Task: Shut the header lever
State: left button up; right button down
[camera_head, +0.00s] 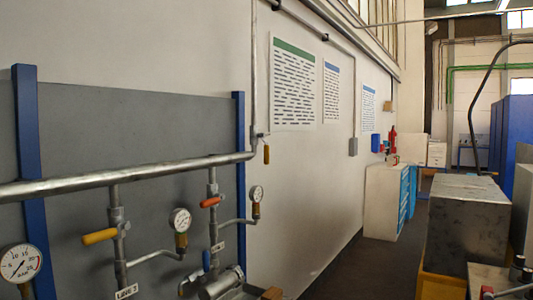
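A thick grey header pipe (130,176) runs across a grey panel and rises toward its right end. Below the header, a yellow lever (99,236) sticks out to the left of one drop pipe, and a red-orange lever (210,202) sits across the other. A blue lever (206,261) stands upright lower down. No label for the header lever can be read here. Neither of my grippers is in view.
Pressure gauges (180,220) stand out from the pipes. Blue posts (28,180) edge the panel. A grey block (468,222) stands at right, with a cart-like surface (500,280) in front. A dark floor aisle (365,265) runs beside the wall toward a white-and-blue cabinet (385,200).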

aim_at(265, 148)
jog(key=i+l+z, duration=0.15)
jog(key=i+l, duration=0.15)
jog(key=i, duration=0.3)
jog(key=i+l+z, duration=0.1)
jog(key=i+l, duration=0.15)
jog(key=i, duration=0.4)
jog(key=i+l+z, duration=0.15)
jog(key=i, duration=0.45)
jog(key=i+l+z, duration=0.1)
jog(key=i, duration=0.55)
jog(key=l, duration=0.1)
